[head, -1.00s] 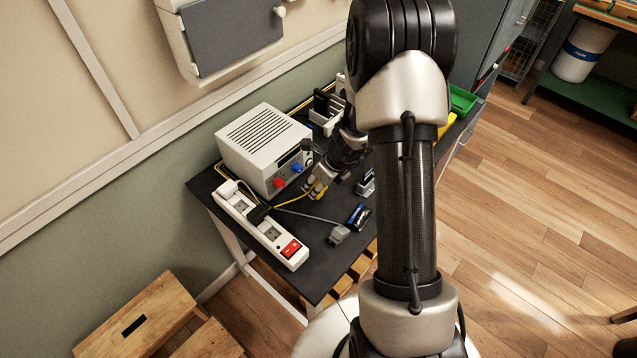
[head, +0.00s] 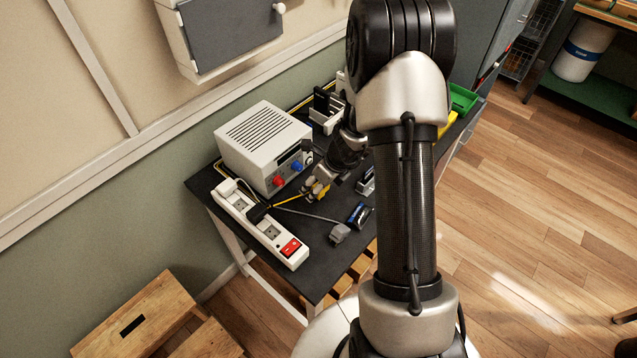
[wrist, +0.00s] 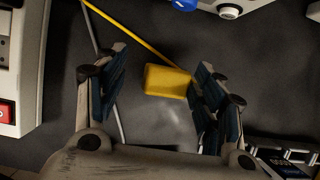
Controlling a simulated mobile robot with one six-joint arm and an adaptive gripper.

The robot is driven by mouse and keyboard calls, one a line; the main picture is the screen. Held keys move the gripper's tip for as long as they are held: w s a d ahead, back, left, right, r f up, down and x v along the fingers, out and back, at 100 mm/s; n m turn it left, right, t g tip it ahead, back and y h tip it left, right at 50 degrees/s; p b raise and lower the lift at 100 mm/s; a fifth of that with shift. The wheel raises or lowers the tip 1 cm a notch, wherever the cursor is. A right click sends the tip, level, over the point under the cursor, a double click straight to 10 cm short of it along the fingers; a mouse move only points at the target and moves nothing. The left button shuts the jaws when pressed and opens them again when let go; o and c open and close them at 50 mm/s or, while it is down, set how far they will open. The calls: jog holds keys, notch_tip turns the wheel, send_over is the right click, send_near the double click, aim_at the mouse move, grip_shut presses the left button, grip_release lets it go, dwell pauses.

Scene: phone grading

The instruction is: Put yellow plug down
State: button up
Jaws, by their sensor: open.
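The yellow plug (wrist: 168,81) lies on the dark bench top (wrist: 62,120) in the wrist view, with its yellow cable running up and left. My gripper (wrist: 160,95) is open around it. The plug is close to the right finger and apart from the left one; whether it touches the right finger I cannot tell. In the head view my gripper (head: 316,188) is low over the bench, in front of the power supply, and mostly hides the plug.
A white power strip (head: 262,226) with a red switch lies at the left. The grey power supply (head: 262,146) stands behind. A grey plug (head: 340,233) and a dark blue item (head: 359,214) lie near the front edge. A wooden step stool (head: 150,310) is on the floor.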

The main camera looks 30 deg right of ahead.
jog(key=shift+r, duration=0.1)
jog(key=shift+r+p, duration=0.3)
jog(key=shift+p, duration=0.1)
jog(key=p+v, duration=0.6)
jog(key=v, duration=0.6)
jog(key=s+a+r+n+y, duration=0.1)
jog(key=s+a+r+n, duration=0.3)
jog(key=a+r+n, duration=1.15)
jog(key=s+r+n+h, duration=0.1)
jog(key=s+r+n, duration=0.4)
jog(key=s+n, duration=0.3)
jog(key=s+r+n+h, duration=0.1)
jog(key=s+r+n, duration=0.3)
jog(key=s+n, duration=0.4)
jog(key=shift+s+a+r+h, duration=0.15)
jog(key=shift+s+r+h, duration=0.2)
jog(key=shift+s, duration=0.4)
jog(key=shift+n, duration=0.25)
